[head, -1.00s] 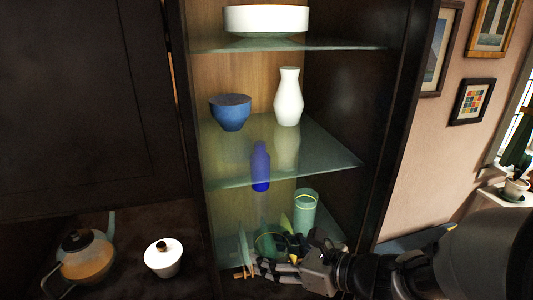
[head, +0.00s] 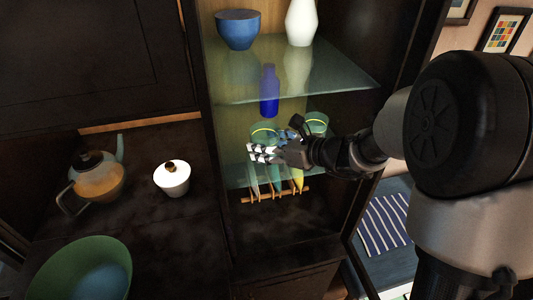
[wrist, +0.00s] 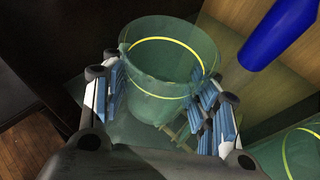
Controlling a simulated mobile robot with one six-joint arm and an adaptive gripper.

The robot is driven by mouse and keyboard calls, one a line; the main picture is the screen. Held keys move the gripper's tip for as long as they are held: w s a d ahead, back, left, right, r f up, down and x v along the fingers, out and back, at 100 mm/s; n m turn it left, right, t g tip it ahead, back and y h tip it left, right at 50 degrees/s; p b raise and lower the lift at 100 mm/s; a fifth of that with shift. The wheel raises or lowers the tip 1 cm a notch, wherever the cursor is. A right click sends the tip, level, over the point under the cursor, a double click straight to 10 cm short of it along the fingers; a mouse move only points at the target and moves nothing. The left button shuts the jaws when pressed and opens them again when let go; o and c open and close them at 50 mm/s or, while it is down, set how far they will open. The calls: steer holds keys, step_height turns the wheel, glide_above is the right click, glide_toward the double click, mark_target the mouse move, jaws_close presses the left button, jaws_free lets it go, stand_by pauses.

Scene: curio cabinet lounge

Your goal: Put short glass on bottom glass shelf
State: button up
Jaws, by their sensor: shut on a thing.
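The short glass (head: 262,131) is clear green with a yellow ring. In the wrist view the short glass (wrist: 160,85) stands between the two fingers, its open rim facing the camera. My gripper (head: 268,150) is shut on it; the fingers (wrist: 160,100) press on both sides. The bottom glass shelf (head: 234,176) is the lowest pane in the cabinet, under the glass in the picture. I cannot tell whether the glass's base touches it, as the gripper hides part of it.
A second green glass (head: 316,122) stands right of my gripper. A blue bottle (head: 269,92) is behind and above in the picture. A wooden rack with plates (head: 275,194) lies just below my gripper in the picture. A teapot (head: 97,180) and white pot (head: 172,178) stand left.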

steer(key=f, duration=0.1)
steer(key=f+b, duration=0.1)
steer(key=f, duration=0.1)
steer(key=shift+w+a, duration=0.1)
steer(key=shift+w, duration=0.35)
steer(key=shift+f, duration=0.2)
steer(key=o, duration=1.3)
steer(key=shift+r, duration=0.2)
